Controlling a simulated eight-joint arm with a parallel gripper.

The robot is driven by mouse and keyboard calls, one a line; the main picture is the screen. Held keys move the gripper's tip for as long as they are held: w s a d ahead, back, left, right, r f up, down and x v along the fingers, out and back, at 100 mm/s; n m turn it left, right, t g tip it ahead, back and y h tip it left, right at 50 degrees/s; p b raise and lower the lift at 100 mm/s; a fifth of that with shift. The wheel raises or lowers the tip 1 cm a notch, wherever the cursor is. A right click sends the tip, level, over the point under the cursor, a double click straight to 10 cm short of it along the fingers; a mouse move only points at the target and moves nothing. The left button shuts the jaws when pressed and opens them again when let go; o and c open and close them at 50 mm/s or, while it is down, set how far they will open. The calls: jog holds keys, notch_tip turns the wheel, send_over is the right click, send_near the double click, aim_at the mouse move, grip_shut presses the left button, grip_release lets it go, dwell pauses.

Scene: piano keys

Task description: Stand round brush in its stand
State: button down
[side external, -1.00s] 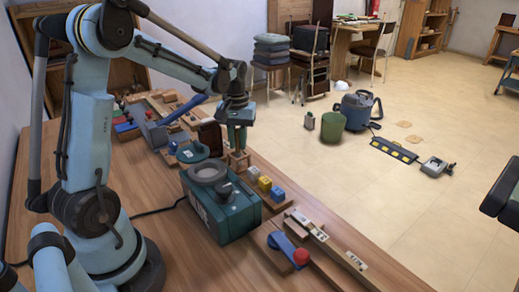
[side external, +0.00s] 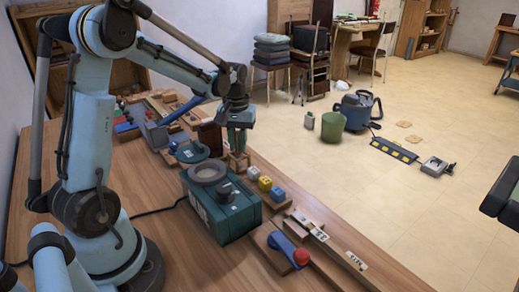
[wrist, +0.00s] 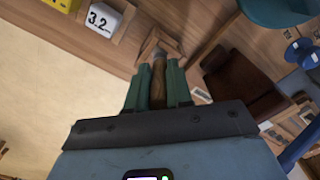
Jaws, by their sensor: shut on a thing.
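My gripper (side external: 239,128) is shut on the round brush, whose brown wooden handle (wrist: 158,88) shows between the green fingers (wrist: 157,75) in the wrist view. The brush points down, and its lower end is at the small wooden stand (side external: 238,161), directly below my gripper. In the wrist view the wooden stand (wrist: 147,48) is just beyond the fingertips. I cannot tell whether the brush is inside the stand or just above it. The fingers and the stand hide part of the brush.
A green machine with a round top (side external: 225,215) stands close in front of the stand. Yellow and blue blocks (side external: 265,184) lie to its right. A dark brown block (side external: 210,138) is just left of my gripper. The table's right edge is near.

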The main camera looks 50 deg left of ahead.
jog(key=c, duration=0.9)
grip_release()
jog(key=shift+c, duration=0.2)
jog(key=shift+o, duration=0.3)
jog(key=o, duration=0.3)
jog(key=shift+o, duration=0.2)
jog(key=shift+r, duration=0.1)
jog(key=shift+r, duration=3.4)
